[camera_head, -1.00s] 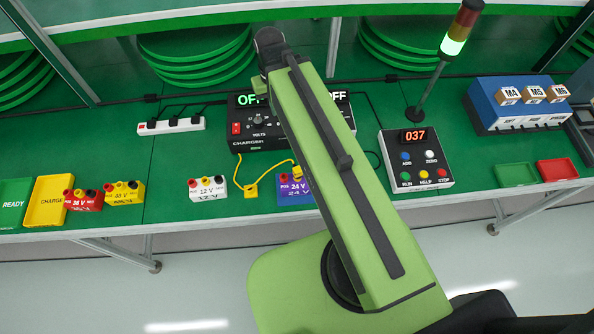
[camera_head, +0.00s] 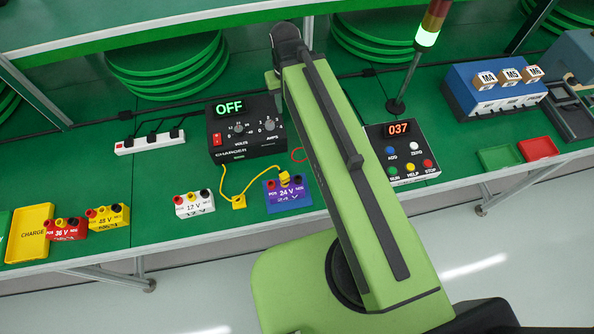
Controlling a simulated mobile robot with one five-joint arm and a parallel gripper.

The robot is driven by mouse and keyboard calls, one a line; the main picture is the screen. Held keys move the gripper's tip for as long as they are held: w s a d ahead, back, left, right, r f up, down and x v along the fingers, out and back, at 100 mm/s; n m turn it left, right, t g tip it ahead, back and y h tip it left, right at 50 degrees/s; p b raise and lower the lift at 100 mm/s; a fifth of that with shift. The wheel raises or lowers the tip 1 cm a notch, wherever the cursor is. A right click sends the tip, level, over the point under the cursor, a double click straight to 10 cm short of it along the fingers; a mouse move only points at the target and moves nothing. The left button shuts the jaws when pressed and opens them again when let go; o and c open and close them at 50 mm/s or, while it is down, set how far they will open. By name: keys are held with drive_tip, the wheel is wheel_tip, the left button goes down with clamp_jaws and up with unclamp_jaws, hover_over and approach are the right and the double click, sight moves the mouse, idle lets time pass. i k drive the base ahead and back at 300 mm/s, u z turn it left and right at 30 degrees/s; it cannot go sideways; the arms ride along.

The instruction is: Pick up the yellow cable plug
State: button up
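A yellow cable runs from the black charger (camera_head: 246,144) down to the green bench top. One yellow cable plug (camera_head: 239,202) lies on the bench near the front edge, between the white 12 V battery (camera_head: 194,206) and the purple 24 V battery (camera_head: 287,196). The other yellow end (camera_head: 284,178) is at the top of the purple battery, between its red and black terminals; whether it is seated I cannot tell. My green arm rises right of these things, with a dark joint at its upper end. My gripper is not visible.
A red 36 V battery (camera_head: 66,229) and a yellow 48 V battery (camera_head: 107,218) stand at left beside the yellow CHARGE tray (camera_head: 28,234). A power strip (camera_head: 150,143) lies behind. A control box (camera_head: 402,151) and signal lamp pole (camera_head: 408,80) stand right of my arm.

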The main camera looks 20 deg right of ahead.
sight(285, 177)
drive_tip(key=z, duration=4.8)
drive_tip(key=i, duration=0.1)
drive_tip(key=u, duration=3.1)
drive_tip(key=k, duration=2.15)
drive_tip(key=u, duration=2.25)
drive_tip(key=i, duration=1)
drive_tip(key=z, duration=0.1)
